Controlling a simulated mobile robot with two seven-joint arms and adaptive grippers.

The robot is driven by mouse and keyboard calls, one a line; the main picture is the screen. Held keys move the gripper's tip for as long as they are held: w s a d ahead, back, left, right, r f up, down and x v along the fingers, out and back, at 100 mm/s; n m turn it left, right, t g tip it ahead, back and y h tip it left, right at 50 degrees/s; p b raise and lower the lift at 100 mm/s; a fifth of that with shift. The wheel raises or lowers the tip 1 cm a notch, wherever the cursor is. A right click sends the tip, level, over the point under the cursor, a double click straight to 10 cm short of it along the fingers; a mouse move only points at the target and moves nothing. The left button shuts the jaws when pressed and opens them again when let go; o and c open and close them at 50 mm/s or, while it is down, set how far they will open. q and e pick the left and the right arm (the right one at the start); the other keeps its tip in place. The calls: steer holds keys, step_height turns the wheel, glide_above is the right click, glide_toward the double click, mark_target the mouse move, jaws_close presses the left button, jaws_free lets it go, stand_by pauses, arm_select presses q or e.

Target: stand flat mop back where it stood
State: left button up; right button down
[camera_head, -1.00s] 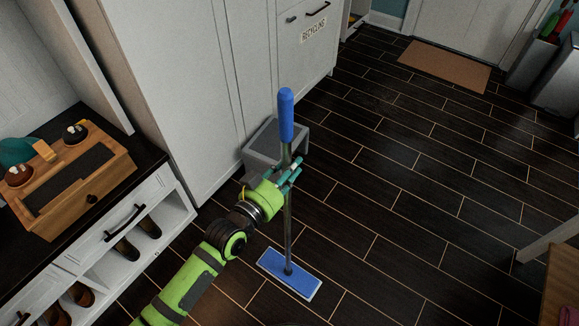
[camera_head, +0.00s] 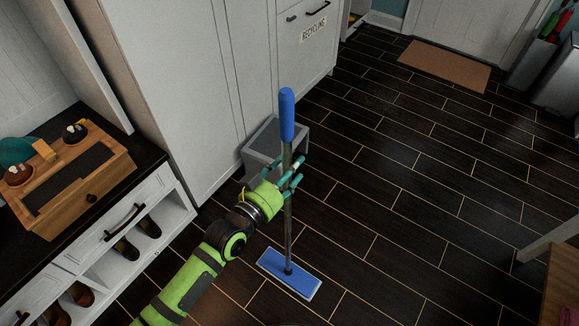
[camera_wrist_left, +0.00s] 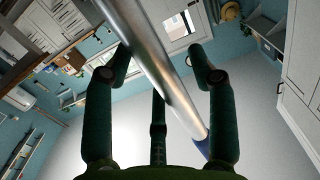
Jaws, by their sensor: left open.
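The flat mop (camera_head: 288,208) stands upright on the dark floor. Its blue grip (camera_head: 287,115) is at the top and its flat blue head (camera_head: 289,273) rests on the floor. My left gripper (camera_head: 293,176) is open, with its fingers around or beside the metal pole below the blue grip. In the left wrist view the pole (camera_wrist_left: 160,62) runs diagonally between the spread green fingers (camera_wrist_left: 160,95), with part of the blue grip (camera_wrist_left: 203,146) at lower right. Contact between fingers and pole cannot be told. My right gripper is not in view.
A grey step stool (camera_head: 262,148) stands just behind the mop, against the white cabinet (camera_head: 180,90). A shoe bench (camera_head: 125,235) with a wooden box (camera_head: 75,180) is at left. A brown doormat (camera_head: 445,66) lies far back.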

arm_select(q)
steer(key=v, duration=1.2)
steer(key=shift+d+r, duration=0.1)
steer(key=s+a+f+n+g+y+p, duration=0.15)
steer(key=a+f, duration=0.25)
steer(key=f, duration=0.5)
steer(key=s+a+f+g+y, duration=0.1)
steer(key=s+a+f+y, duration=0.15)
steer(key=f, duration=0.65)
steer(key=s+a+f+n+g+y+p, duration=0.1)
steer(key=a+f+g+y, duration=0.15)
steer(key=a+f, duration=0.45)
steer(key=s+f+g+y, duration=0.1)
steer(key=s+f+g, duration=0.1)
steer(key=s+f, duration=0.4)
steer(key=s+a+f+n+g+y+p, duration=0.1)
steer(key=s+f+g, duration=0.2)
steer(key=s, duration=0.9)
steer(key=s+a+f+n+g+y+p, duration=0.1)
steer(key=s+f+g, duration=0.2)
steer(key=s+f, duration=0.5)
steer(key=shift+s+a+f+y, duration=0.15)
steer(key=shift+s+f+y, duration=0.2)
steer(key=shift+s, duration=0.75)
